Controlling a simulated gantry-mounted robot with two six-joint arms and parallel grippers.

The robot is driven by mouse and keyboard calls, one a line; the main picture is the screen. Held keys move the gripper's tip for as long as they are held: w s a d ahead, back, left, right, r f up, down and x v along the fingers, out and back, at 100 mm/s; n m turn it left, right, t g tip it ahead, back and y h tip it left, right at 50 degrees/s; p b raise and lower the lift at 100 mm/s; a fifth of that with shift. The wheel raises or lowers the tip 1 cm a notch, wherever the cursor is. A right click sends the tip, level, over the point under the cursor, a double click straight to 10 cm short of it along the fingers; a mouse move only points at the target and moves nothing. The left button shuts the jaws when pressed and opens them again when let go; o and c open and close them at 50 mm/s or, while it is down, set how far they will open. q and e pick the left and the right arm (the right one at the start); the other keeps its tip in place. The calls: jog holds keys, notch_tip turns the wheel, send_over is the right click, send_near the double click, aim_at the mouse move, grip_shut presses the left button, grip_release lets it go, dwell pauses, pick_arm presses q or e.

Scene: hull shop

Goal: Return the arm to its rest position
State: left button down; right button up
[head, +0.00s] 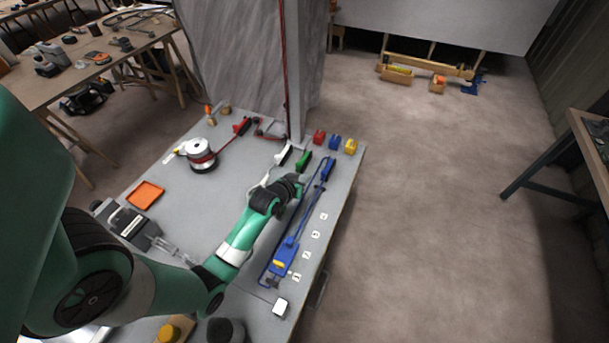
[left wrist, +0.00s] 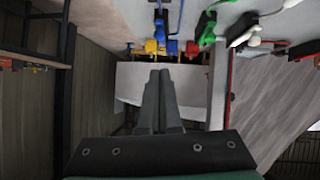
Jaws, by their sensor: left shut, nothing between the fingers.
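My green left arm (head: 238,240) reaches in from the left over the grey table (head: 230,175). Its dark wrist and left gripper (head: 296,182) are above the table's right half, close to a green-handled tool (head: 304,160) and a long blue tool (head: 285,252). In the left wrist view the two dark fingers of the left gripper (left wrist: 159,88) are together with nothing between them. I cannot tell the exact height of the gripper above the table. My right gripper is in neither view.
A post (head: 295,80) rises behind. Open floor (head: 430,190) lies right.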

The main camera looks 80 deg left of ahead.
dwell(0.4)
